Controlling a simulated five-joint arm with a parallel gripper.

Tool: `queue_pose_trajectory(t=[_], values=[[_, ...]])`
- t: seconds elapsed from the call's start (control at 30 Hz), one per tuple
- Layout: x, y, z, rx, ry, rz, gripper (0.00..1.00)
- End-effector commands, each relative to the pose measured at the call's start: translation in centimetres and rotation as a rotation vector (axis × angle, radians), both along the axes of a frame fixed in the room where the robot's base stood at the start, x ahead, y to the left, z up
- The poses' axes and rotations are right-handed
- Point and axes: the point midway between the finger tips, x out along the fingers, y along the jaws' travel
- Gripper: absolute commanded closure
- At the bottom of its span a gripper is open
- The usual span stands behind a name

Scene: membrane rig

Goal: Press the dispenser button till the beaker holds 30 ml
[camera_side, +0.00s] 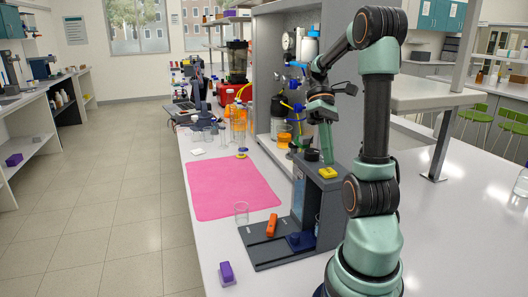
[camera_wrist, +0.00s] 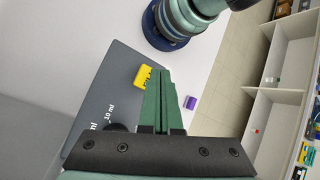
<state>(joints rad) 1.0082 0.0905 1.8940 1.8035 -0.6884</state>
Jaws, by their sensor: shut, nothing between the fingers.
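The dispenser (camera_side: 322,195) is a dark grey tower on a flat base. A yellow button-like block (camera_side: 328,172) lies on its top; in the wrist view this block (camera_wrist: 143,76) carries dark lettering. My gripper (camera_side: 326,148) has green fingers pointing down, just above the tower top near the yellow block. In the wrist view my gripper (camera_wrist: 163,76) is shut and empty, its tips beside the block; I cannot tell whether they touch it. A clear glass beaker (camera_side: 241,212) stands near the base's left end. No liquid level in it is readable.
A black knob (camera_side: 312,155) sits on the tower behind the yellow block. An orange piece (camera_side: 271,225) and a dark blue piece (camera_side: 300,240) lie on the base. A purple block (camera_side: 227,272) is near the front edge. The pink mat (camera_side: 230,188) is clear.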

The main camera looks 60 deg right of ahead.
Motion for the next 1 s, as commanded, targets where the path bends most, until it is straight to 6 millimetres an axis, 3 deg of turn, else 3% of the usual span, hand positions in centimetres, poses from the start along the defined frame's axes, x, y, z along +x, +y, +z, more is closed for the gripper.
queue_pose_trajectory(t=[1.0], values=[[0.2, 0.1, -1.1, -0.002, 0.004, 0.003, 1.0]])
